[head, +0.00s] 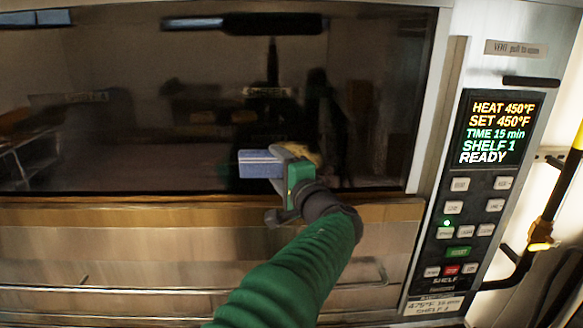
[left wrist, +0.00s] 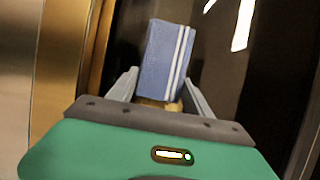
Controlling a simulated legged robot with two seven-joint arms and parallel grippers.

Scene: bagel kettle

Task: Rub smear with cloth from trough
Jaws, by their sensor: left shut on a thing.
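My left gripper (head: 284,164) is raised in front of the oven's dark glass (head: 130,130). It is shut on a blue cloth (head: 258,163) with white stripes, folded into a flat block. The cloth also shows in the left wrist view (left wrist: 165,60), between the two grey fingers of the gripper (left wrist: 160,92). A tan patch, perhaps the smear (head: 306,153), shows just behind and right of the gripper. I cannot tell whether the cloth touches the glass. I cannot make out the trough. My right gripper is not in view.
A control panel (head: 470,190) with a lit display (head: 498,130) reading READY stands right of the glass. A black and yellow fixture (head: 543,235) is at the far right.

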